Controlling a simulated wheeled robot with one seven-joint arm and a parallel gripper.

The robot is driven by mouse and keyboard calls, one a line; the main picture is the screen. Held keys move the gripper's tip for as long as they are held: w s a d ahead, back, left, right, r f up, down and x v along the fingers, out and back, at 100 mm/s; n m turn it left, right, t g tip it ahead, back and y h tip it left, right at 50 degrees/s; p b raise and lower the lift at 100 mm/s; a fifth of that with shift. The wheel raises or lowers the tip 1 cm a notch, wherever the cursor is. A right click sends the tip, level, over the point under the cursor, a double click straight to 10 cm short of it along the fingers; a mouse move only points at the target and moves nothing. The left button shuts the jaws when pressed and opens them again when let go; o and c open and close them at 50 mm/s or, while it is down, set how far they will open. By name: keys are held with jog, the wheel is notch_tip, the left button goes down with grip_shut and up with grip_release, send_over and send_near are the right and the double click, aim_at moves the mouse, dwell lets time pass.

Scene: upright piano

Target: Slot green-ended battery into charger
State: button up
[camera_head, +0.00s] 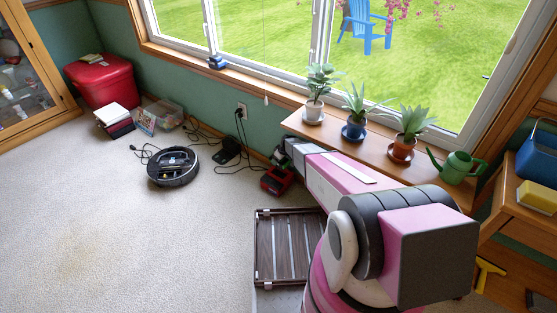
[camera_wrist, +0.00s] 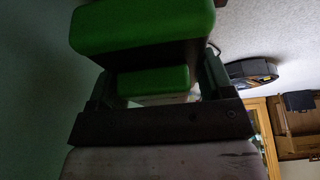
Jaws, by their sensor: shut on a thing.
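My gripper (camera_wrist: 160,85) is shut on the green-ended battery (camera_wrist: 153,79), whose green face shows between the two dark fingers in the wrist view. A larger green-faced block (camera_wrist: 140,28) fills the top of that view; I cannot tell whether it is part of the same battery. In the head view my gripper (camera_head: 284,152) is beside the wall under the window, mostly hidden by my pink arm. A red and black device (camera_head: 277,180), which looks like the charger, sits on the carpet just below it.
A black robot vacuum (camera_head: 173,166) and a dark corded unit (camera_head: 229,150) lie left of the charger. Cords run to a wall outlet (camera_head: 242,110). A slatted rack (camera_head: 285,247) lies in front. Potted plants stand on a wooden shelf (camera_head: 340,140) at right. Carpet at left is clear.

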aim_at(284, 161)
jog(key=shift+f, duration=2.9)
jog(key=shift+f, duration=1.65)
dwell(1.4)
jog(key=o, duration=1.2)
jog(key=shift+d, duration=0.1)
jog(key=v, duration=1)
jog(key=shift+s+r, duration=0.1)
jog(key=shift+r, duration=0.3)
